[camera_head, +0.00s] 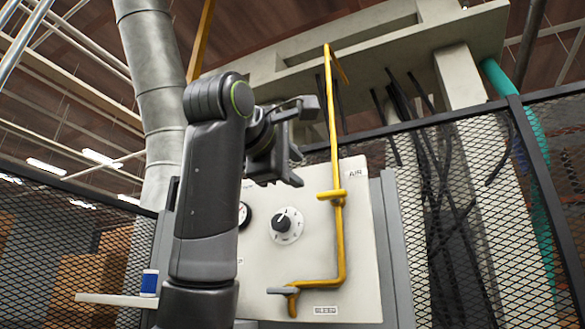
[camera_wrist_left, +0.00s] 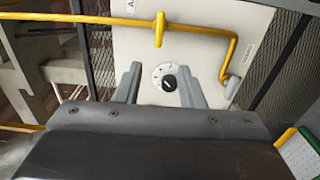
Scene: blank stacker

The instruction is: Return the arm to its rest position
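My left arm rises from the bottom of the head view. Its gripper (camera_head: 303,145) is held up in front of the upper part of a pale control panel (camera_head: 350,250). The two fingers are spread apart with nothing between them. In the left wrist view the open gripper (camera_wrist_left: 159,70) points at the panel (camera_wrist_left: 195,55). A black selector knob (camera_wrist_left: 169,83) shows between the fingers there, beyond the tips; I see no contact. In the head view the knob (camera_head: 284,223) sits below the gripper. My right gripper is in neither view.
A yellow pipe (camera_head: 335,130) runs down the panel, with a yellow fitting (camera_head: 332,197) midway and a grey-ended handle (camera_head: 283,290) near the "BLEED" label. A gauge (camera_head: 243,213) is partly hidden by my arm. Mesh fencing (camera_head: 465,205) flanks the panel. A blue-and-white can (camera_head: 149,283) stands on a shelf (camera_head: 110,299).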

